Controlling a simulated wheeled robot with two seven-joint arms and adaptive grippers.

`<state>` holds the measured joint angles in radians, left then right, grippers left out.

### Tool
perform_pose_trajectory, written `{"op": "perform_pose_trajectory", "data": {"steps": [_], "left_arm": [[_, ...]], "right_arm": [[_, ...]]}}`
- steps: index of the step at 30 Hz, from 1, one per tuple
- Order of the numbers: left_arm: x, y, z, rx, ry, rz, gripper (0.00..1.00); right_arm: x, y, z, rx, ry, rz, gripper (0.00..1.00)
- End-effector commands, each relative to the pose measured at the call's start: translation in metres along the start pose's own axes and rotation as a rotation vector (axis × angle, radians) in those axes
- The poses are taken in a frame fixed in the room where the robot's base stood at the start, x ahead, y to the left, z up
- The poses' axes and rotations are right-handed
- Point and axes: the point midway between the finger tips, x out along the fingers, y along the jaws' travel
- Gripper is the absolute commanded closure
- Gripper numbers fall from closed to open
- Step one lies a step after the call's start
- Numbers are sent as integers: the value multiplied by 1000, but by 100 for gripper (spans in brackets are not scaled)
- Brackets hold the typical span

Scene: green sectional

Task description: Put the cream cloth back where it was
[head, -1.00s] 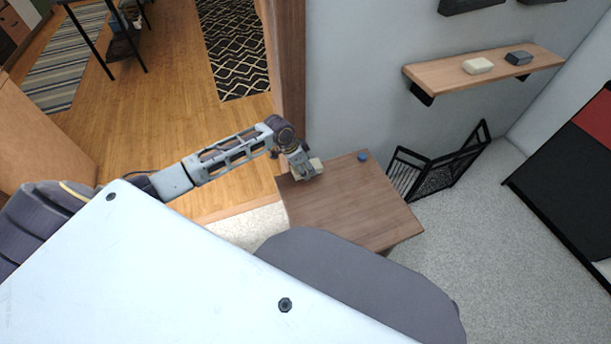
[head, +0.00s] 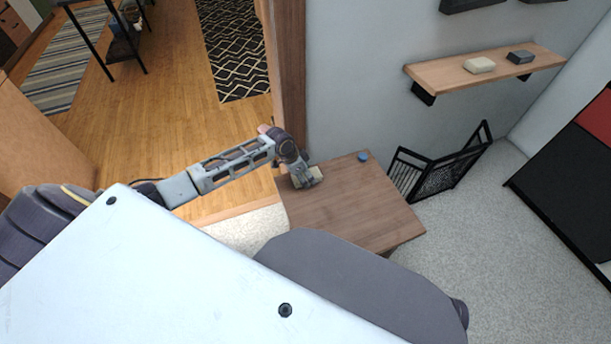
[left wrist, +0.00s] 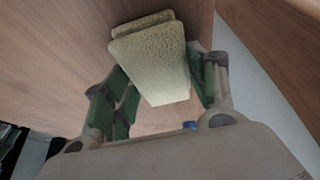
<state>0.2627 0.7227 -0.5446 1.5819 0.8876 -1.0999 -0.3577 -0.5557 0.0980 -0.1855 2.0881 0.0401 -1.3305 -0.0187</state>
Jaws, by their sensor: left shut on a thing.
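The cream cloth (left wrist: 150,62) is a folded, textured pad between the green-padded fingers of my left gripper (left wrist: 160,84) in the left wrist view. In the head view my left gripper (head: 307,183) is at the far left corner of the brown wooden table (head: 350,205), with a bit of the cream cloth (head: 319,173) showing beside its fingers. The gripper is shut on the cloth. The cloth is at or just above the tabletop; I cannot tell if it touches. My right gripper is not in view.
A small blue object (head: 363,157) sits at the table's back edge. A wall shelf (head: 440,77) holds a cream block (head: 480,65) and a dark block (head: 521,57). A black rack (head: 440,172) stands right of the table. Most of the tabletop is clear.

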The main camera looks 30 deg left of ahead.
Motion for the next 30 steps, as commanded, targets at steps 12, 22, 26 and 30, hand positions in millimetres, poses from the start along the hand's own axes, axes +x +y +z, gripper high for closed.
{"op": "perform_pose_trajectory", "data": {"steps": [12,22,26,30], "left_arm": [[2,0,0,0,1,0,65],[3,0,1,0,1,0,21],[3,0,1,0,1,0,21],[3,0,1,0,1,0,21]], "right_arm": [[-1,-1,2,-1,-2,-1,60],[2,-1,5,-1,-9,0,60],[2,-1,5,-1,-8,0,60],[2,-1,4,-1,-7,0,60]]}}
